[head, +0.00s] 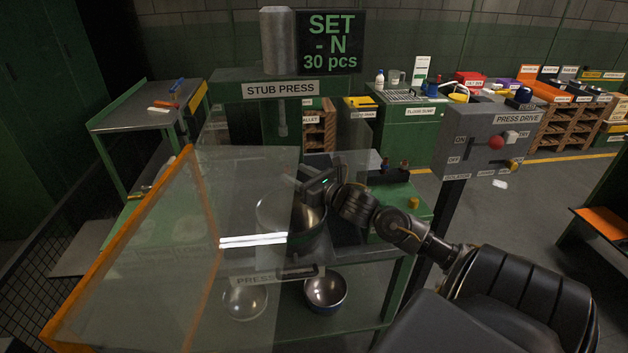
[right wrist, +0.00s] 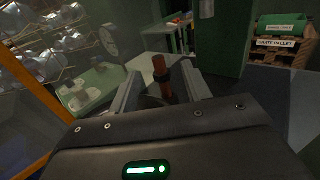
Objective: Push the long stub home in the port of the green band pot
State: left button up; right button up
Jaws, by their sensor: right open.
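My right gripper (head: 318,186) is over a large metal pot (head: 312,240) on the press table and hides part of it. The pot is partly behind the clear guard, and I cannot make out a green band on it. In the right wrist view the right gripper (right wrist: 161,72) is open, with a finger on each side of a reddish-brown stub (right wrist: 161,80). The stub stands up between the fingers, with a gap visible at each side. Its lower end is hidden, so I cannot tell how deep it sits in the port. My left gripper is not in view.
A clear guard with an orange edge (head: 118,250) covers the table's left part. Two bowls (head: 325,291) (head: 245,300) sit on the lower shelf. The stub press head (head: 278,42) is above and behind. The grey press drive box (head: 490,145) stands right, near my arm.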

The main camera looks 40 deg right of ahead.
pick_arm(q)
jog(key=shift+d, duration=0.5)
pick_arm(e)
jog(key=s, duration=0.6)
jog(key=shift+s+d, duration=0.1)
jog(key=shift+s, duration=0.15)
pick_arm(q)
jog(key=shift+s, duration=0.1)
